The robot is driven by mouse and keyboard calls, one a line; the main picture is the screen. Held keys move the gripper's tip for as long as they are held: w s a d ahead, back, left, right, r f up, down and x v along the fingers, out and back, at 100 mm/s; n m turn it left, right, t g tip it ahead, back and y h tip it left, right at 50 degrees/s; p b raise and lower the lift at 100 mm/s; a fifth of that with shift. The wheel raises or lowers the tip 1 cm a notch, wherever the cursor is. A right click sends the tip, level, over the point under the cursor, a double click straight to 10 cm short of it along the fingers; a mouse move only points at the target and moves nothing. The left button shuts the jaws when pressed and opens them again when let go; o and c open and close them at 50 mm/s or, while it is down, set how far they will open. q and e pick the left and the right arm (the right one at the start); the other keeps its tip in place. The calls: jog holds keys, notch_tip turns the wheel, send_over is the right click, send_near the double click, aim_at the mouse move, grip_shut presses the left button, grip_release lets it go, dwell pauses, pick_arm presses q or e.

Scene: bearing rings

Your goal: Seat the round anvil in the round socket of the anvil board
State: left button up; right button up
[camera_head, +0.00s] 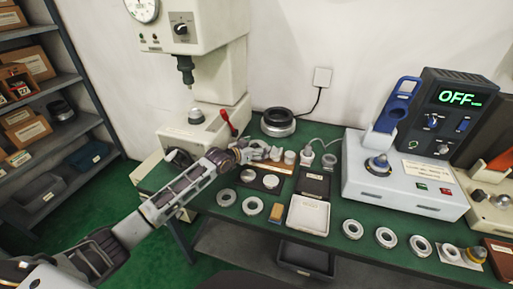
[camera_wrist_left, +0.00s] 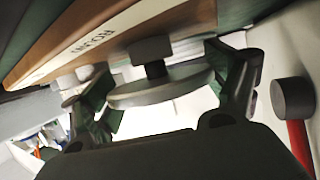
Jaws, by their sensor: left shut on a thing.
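My left gripper (camera_head: 256,152) is over the back left of the workbench, at the left end of a brown board (camera_head: 272,167) with several pale cylinders on it. In the left wrist view, my gripper (camera_wrist_left: 172,95) is shut on a grey metal disc with a dark stem, probably the round anvil (camera_wrist_left: 150,92). The anvil board (camera_wrist_left: 110,32) shows there as a brown wooden edge with a white label, partly readable as "ROUN". The stem meets or overlaps the board's edge; I cannot tell whether they touch. The round socket is not clearly visible. My right gripper is not in view.
A press (camera_head: 200,70) with a red lever (camera_head: 229,121) stands behind my left gripper. A dark ring heater or pot (camera_head: 278,122) is behind the board. Bearing rings (camera_head: 252,206) and a white tray (camera_head: 308,216) lie in front. A blue-handled machine (camera_head: 400,175) stands right.

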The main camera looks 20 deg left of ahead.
pick_arm(q)
jog(key=shift+f, duration=0.65)
dwell(0.4)
jog(key=o, duration=1.2)
jog(key=shift+o, duration=0.6)
jog(key=shift+f, duration=0.1)
jog(key=shift+s+f, duration=0.15)
jog(key=shift+f, duration=0.05)
jog(key=shift+r+p, duration=0.45)
jog(key=shift+r, duration=1.65)
jog(key=shift+b, duration=1.05)
jog(key=shift+r+p, duration=1.5)
jog(key=shift+p, duration=0.3)
jog(key=shift+r+p, duration=0.35)
jog(key=shift+p, duration=0.05)
